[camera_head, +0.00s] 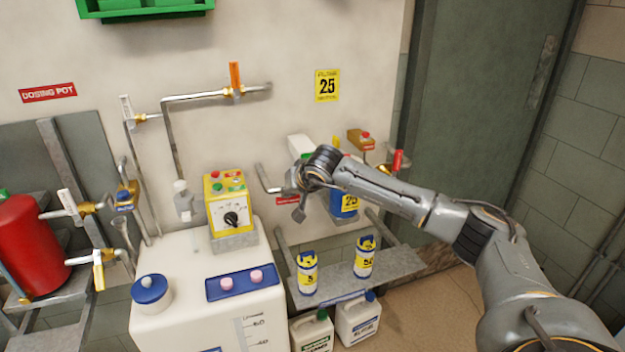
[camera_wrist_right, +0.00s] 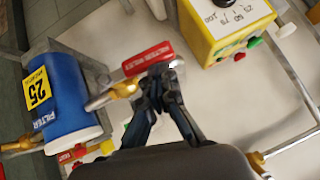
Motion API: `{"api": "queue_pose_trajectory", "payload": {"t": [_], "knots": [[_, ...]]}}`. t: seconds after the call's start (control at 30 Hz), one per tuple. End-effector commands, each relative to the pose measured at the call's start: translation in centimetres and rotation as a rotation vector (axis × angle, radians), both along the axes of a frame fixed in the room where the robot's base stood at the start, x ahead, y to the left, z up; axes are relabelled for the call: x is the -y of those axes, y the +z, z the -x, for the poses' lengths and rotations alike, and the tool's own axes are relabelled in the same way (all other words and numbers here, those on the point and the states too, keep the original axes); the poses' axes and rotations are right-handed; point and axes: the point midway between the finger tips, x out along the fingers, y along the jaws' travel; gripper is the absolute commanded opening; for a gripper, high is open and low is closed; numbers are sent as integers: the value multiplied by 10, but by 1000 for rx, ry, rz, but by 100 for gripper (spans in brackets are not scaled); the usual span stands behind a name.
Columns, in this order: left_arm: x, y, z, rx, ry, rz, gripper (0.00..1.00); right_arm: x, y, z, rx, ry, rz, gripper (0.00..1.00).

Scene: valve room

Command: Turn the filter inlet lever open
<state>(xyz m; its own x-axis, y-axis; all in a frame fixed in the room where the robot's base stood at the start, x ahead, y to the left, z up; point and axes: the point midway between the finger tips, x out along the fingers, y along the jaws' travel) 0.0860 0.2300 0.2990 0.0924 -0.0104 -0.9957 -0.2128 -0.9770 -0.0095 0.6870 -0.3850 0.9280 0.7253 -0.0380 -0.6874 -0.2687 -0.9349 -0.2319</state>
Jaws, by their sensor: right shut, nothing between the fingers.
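The filter is a blue canister (camera_head: 346,208) with a yellow 25 label. It also shows large at the left of the right wrist view (camera_wrist_right: 72,98). A brass valve body on a grey pipe (camera_wrist_right: 124,88) joins its side. My right gripper (camera_head: 297,212) is shut and empty, left of the canister. In the wrist view its fingertips (camera_wrist_right: 170,72) are right beside the plate and valve.
A yellow control box (camera_head: 230,202) stands on the white tank (camera_head: 200,305) to the left. Two yellow-and-blue bottles stand on the grey bench (camera_head: 385,272). An orange lever (camera_head: 235,80) is on the wall pipe above. A red handle (camera_head: 397,160) is right of the filter, behind my arm.

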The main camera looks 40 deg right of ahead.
Motion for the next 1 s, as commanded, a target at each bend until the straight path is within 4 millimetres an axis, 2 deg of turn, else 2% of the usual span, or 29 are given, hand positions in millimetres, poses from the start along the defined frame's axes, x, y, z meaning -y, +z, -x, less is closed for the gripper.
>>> {"api": "queue_pose_trajectory", "payload": {"t": [0.7, 0.87, 1.0], "knots": [[-5, -2, 0, 0, 0, -6, 40, 0, -2, 0, 2, 0, -2, 0], [-5, 9, 0, 0, 0, -6, 40, 1, 16, 2, 3, -2, -1, 0], [-6, 30, 0, 1, 1, -7, 40, 3, 48, 6, 4, -5, -1, 0]]}}
